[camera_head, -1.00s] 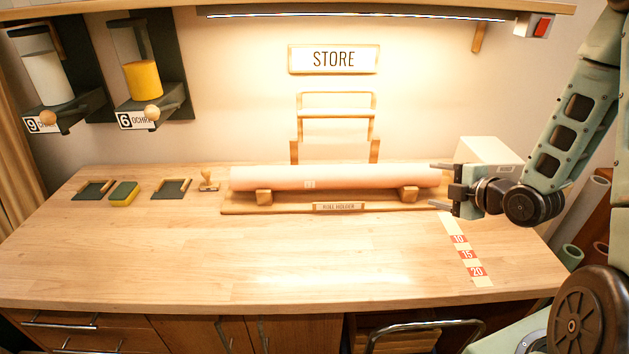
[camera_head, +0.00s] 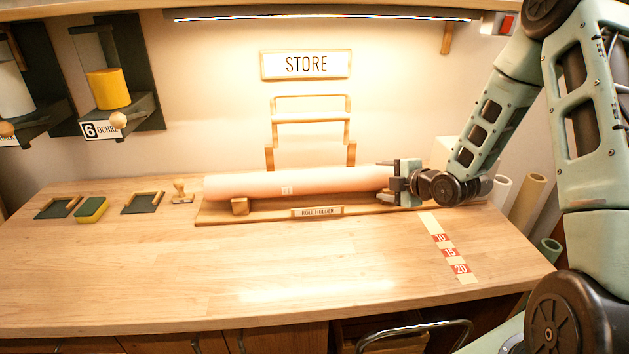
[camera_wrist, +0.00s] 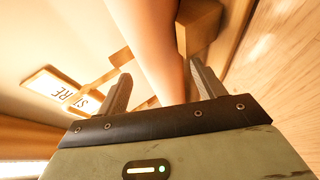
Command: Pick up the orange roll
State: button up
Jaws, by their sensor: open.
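The orange roll (camera_head: 300,184), pale peach-orange with a small tag, lies lengthwise on the wooden roll holder (camera_head: 262,215) at the back of the table. My gripper (camera_head: 384,181) is at the roll's right end, its fingers reaching left along it. In the wrist view the roll (camera_wrist: 150,45) runs between the two open fingers (camera_wrist: 160,88), one on each side. Whether either finger touches the roll cannot be told. The roll's right end is hidden by my gripper in the head view.
A white box (camera_head: 446,150) stands behind my wrist. Several rolled sheets (camera_head: 527,196) stand beyond the table's right edge. A stamp (camera_head: 181,192) and a yellow-green sponge (camera_head: 91,209) lie left of the holder. The table front (camera_head: 250,265) is clear apart from a numbered strip (camera_head: 449,252).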

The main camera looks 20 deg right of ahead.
aim_at(376, 178)
jog(key=shift+p+x, duration=0.65)
jog(key=shift+x, duration=2.4)
jog(key=c, duration=0.9)
jog(key=shift+r, duration=0.1)
jog(key=shift+c, duration=0.7)
